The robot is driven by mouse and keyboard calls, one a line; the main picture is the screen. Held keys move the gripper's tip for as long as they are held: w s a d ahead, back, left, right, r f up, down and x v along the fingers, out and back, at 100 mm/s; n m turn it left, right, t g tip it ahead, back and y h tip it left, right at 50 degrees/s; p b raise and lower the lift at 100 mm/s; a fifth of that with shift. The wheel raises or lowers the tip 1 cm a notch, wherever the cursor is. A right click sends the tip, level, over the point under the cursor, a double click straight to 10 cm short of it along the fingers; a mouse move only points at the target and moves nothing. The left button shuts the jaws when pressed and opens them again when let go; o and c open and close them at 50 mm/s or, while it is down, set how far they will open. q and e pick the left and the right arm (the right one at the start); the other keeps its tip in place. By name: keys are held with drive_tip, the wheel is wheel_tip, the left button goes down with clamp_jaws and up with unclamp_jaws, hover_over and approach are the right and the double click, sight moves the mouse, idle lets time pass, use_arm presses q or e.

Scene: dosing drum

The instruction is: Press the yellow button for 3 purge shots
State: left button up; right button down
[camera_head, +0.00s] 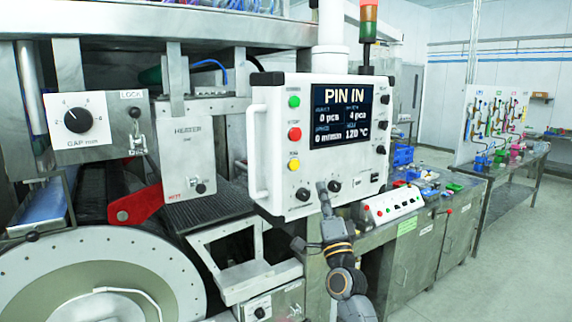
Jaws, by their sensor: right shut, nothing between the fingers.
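The yellow button (293,164) is on the left side of the white control panel (340,195), below a green button (294,101) and a red button (294,133). The panel's screen (342,113) reads "PIN IN", with "0 pcs", "4 pcs", "0 m/min" and "120 °C". My right gripper (324,190) is shut and empty, its tip pointing up in front of the panel's lower edge, right of and below the yellow button. It is apart from the button; whether it touches the panel face cannot be told. My left gripper is not in view.
A white handle (256,150) sticks out on the panel's left. A small sloped button box (393,205) stands at lower right. A large drum (100,275) is at lower left.

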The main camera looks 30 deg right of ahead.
sight(294, 165)
drive_tip(key=r, duration=0.1)
drive_tip(key=s+r+m, duration=0.1)
drive_tip(key=r, duration=0.1)
drive_tip(key=shift+r+t+h, duration=0.15)
drive_tip(key=shift+t+h, duration=0.15)
drive_tip(key=shift+t, duration=0.1)
drive_tip(key=shift+w+a+b, duration=0.2)
drive_tip(key=shift+w+b, duration=1.05)
drive_tip(key=shift+w, duration=0.95)
drive_tip(key=shift+w+a+b, duration=0.2)
drive_tip(key=shift+w+b, duration=1)
drive_tip(key=shift+w, duration=0.95)
drive_tip(key=shift+w+b, duration=0.4)
